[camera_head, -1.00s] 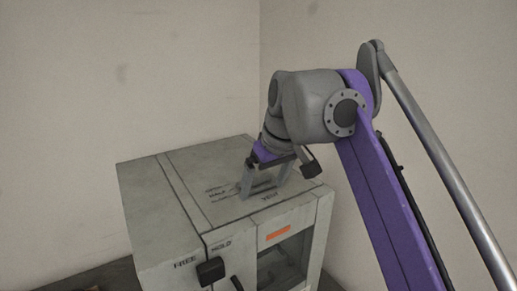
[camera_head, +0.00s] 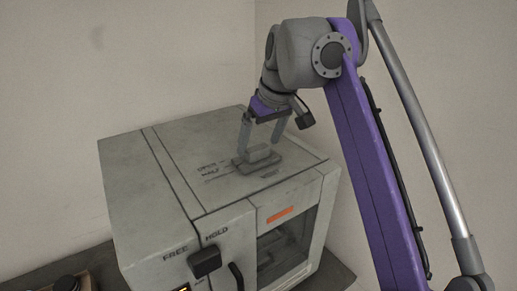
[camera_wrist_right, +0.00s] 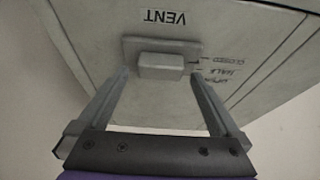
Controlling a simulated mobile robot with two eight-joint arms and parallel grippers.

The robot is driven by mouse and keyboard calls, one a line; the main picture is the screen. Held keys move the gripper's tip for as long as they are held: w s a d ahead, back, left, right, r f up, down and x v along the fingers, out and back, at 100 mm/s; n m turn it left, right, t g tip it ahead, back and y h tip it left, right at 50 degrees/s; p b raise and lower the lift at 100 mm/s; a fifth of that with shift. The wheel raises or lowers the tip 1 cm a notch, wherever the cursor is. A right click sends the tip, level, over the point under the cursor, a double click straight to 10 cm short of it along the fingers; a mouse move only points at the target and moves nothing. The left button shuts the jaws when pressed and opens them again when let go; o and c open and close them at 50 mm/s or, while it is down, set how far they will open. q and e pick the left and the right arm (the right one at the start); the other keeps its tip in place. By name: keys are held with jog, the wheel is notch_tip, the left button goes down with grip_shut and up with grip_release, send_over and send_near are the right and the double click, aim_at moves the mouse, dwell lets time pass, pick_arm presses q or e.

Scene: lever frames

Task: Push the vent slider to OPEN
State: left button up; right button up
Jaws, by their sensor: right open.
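The vent slider (camera_head: 258,152) is a small grey block on a flat plate, on top of a grey cabinet (camera_head: 135,185). It also shows in the right wrist view (camera_wrist_right: 160,66), near the CLOSED and HALF marks; its exact setting is hard to tell. OPEN is the mark nearest my gripper there. My right gripper (camera_head: 260,146) is open, fingers pointing down, at the slider's back side in the head view. In the wrist view its fingers (camera_wrist_right: 158,76) stand left and right of the block with gaps, holding nothing. My left gripper is not in view.
The cabinet front has a dark knob (camera_head: 206,261) by the FREE and HOLD labels, a dark handle (camera_head: 235,276), an orange sticker (camera_head: 281,215) and a window (camera_head: 285,247). Plain walls stand behind. The cabinet top left of the slider is clear.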

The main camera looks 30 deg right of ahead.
jog(key=shift+w+f, duration=0.25)
jog(key=shift+f, duration=0.35)
grip_shut()
